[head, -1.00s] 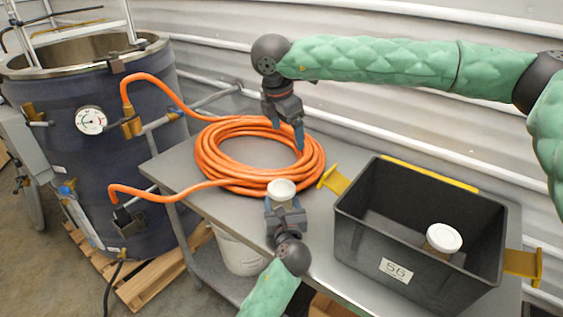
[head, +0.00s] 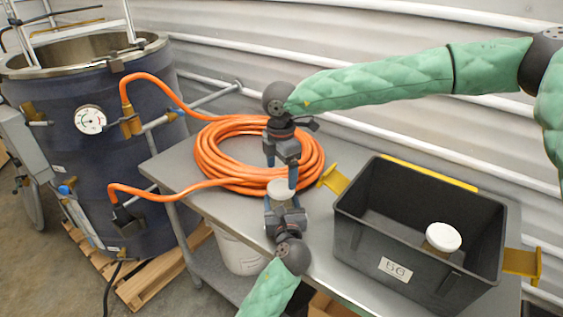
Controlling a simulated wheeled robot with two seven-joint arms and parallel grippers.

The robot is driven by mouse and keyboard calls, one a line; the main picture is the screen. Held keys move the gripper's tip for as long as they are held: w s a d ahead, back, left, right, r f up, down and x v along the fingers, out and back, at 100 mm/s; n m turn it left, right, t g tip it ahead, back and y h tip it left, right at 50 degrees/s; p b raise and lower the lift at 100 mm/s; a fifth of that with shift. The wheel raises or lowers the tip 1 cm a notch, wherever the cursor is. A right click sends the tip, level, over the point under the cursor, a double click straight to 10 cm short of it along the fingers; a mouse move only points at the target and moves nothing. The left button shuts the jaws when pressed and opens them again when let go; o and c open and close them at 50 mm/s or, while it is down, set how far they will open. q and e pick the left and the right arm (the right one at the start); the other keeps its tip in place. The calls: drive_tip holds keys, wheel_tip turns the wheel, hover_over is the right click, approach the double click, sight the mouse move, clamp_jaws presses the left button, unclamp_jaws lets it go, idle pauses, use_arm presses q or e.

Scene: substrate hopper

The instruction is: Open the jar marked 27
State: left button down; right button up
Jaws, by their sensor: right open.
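A small jar with a white lid (head: 280,188) is held upright in my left gripper (head: 285,207), which comes up from the bottom of the view. The jar's body is mostly hidden by the fingers, and no number on it shows. My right gripper (head: 281,175) points down from above, open, with its two blue fingers apart at the held jar's lid. I cannot tell whether they touch it. Another white-lidded jar (head: 443,237) stands in the dark grey crate (head: 368,235); no number on it is readable.
A coiled orange hose (head: 222,175) lies on the grey metal table (head: 190,170) behind the grippers. It runs to a dark jacketed tank (head: 95,160) at left. The crate has yellow handles and a small label. A corrugated wall stands behind.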

sight(281, 186)
drive_tip(key=shift+f, duration=2.75)
